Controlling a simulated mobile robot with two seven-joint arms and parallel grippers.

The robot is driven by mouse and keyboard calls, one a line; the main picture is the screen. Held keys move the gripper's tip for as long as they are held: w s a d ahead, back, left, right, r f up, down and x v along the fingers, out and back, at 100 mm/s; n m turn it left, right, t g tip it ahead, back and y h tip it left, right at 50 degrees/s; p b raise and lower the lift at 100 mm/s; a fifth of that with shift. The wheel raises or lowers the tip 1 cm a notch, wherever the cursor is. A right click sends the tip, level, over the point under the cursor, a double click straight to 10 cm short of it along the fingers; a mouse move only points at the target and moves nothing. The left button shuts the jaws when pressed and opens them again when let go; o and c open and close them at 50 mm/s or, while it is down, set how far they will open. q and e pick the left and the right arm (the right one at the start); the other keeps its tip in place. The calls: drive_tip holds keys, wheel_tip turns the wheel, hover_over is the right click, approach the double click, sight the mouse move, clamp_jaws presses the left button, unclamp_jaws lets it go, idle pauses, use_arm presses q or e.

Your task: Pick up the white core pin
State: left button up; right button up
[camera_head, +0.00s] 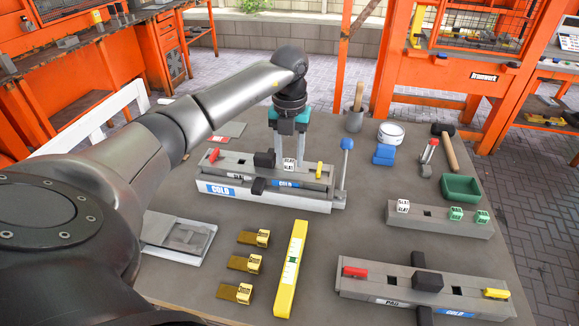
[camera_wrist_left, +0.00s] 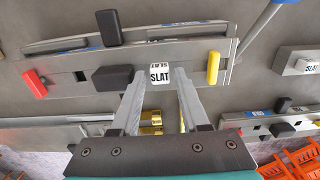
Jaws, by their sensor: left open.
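A white core pin (camera_head: 289,164) marked SLAT sits in the grey COLD mould (camera_head: 325,196), between a black block (camera_head: 264,159) and a yellow piece (camera_head: 319,170). My left gripper (camera_head: 290,156) points down over it with its jaws open, one finger to each side. In the left wrist view the white pin (camera_wrist_left: 159,74) shows between the fingertips (camera_wrist_left: 160,78); whether they touch it I cannot tell. A second white pin (camera_head: 403,206) stands at the left end of a grey rack (camera_head: 440,222), beside two green-marked ones (camera_head: 456,214). My right gripper is not in view.
A blue-knobbed lever (camera_head: 346,150) stands at the mould's right end. A second mould (camera_head: 425,285) lies front right. A yellow level (camera_head: 291,268) and several brass pieces (camera_head: 245,263) lie in front. A green tray (camera_head: 461,187) and a mallet (camera_head: 450,150) are at right.

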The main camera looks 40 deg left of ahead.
use_arm(q)
drive_tip(key=shift+f, duration=0.55)
clamp_jaws()
